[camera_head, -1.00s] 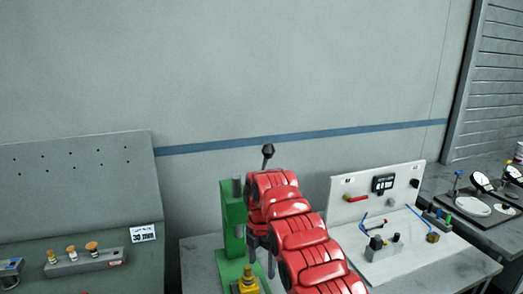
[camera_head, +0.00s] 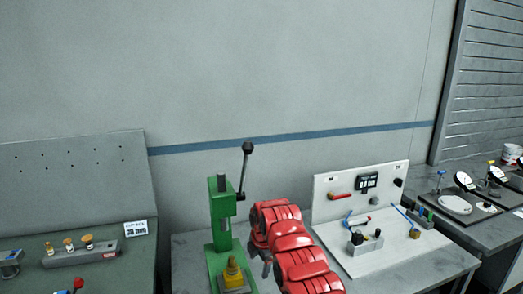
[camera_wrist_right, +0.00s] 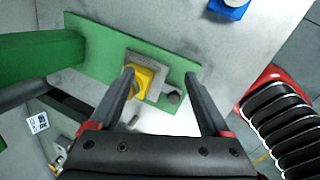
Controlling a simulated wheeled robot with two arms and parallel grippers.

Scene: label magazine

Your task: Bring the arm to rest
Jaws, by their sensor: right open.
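My right arm comes in from the bottom in the head view, and its gripper (camera_head: 263,262) is partly hidden by the red arm links. It stands just right of the green lever press (camera_head: 220,215). In the right wrist view the two dark fingers of the right gripper (camera_wrist_right: 160,77) are spread apart with nothing held between them. Beyond them lies the green press base (camera_wrist_right: 92,70) with a yellow block (camera_wrist_right: 142,78), which also shows in the head view (camera_head: 233,272). My left gripper is not in view.
The press lever with its black knob (camera_head: 247,148) sticks up beside the gripper. A white panel fixture (camera_head: 335,205) stands to the right, and dial gauges (camera_head: 464,181) farther right. A grey block with knobs (camera_head: 85,254) sits on the left bench. The space above the benches is clear.

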